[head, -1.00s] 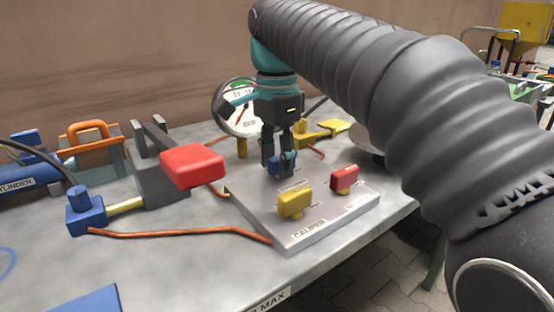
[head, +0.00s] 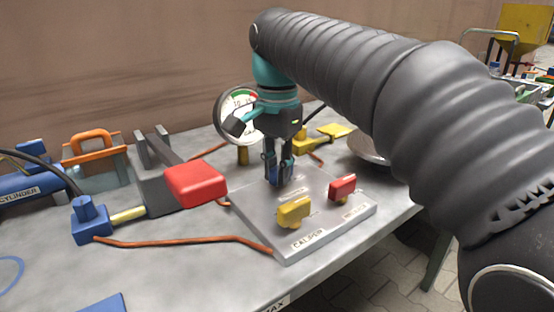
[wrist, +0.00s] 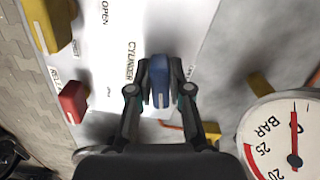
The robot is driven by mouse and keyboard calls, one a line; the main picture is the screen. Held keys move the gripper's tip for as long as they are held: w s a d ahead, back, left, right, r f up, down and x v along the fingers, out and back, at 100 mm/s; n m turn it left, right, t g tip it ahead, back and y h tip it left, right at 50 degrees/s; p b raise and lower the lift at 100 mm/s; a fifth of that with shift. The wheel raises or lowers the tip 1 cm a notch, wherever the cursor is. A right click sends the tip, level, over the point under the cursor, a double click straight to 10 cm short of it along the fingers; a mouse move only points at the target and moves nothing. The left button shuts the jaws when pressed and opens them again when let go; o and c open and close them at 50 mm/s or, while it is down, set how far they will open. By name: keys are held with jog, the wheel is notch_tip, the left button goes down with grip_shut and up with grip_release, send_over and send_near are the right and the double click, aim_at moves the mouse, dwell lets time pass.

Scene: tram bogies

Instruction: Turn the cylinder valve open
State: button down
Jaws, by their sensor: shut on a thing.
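The valve plate (head: 330,218) is a grey block on the bench with three valve handles. The blue cylinder valve handle (wrist: 159,80) stands by the CYLINDER label in the wrist view; in the head view it is mostly hidden behind my fingers. My gripper (head: 279,178) points down over the plate's far part and is shut on the blue handle, one finger on each side. The yellow handle (head: 293,212), by the CALIPER label, and the red handle (head: 342,188) stand nearer the front edge, apart from my gripper.
A round pressure gauge (head: 240,108) stands behind my gripper; its needle shows near 0 in the wrist view (wrist: 294,140). A red-padded lever (head: 196,184) is left of the plate. An orange pipe (head: 180,240) runs along the bench to the plate.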

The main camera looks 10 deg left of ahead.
jog(key=n+p, duration=0.2)
jog(key=n, duration=0.1)
jog(key=shift+d+r+n+p, duration=0.15)
jog(key=shift+d+n+p, duration=0.05)
jog(key=shift+n+p, duration=0.15)
jog(key=n+p, duration=0.2)
jog(key=n, duration=0.1)
jog(key=shift+d+n, duration=0.2)
jog(key=shift+n, duration=0.05)
jog(key=n, duration=0.3)
jog(key=shift+d+f+n, duration=0.15)
jog(key=shift+f+n, duration=0.05)
jog(key=shift+n, duration=0.1)
jog(key=shift+w+d+n, duration=0.1)
jog(key=shift+w+n, duration=0.05)
jog(key=shift+n, duration=1.95)
jog(key=c, duration=1.1)
grip_release()
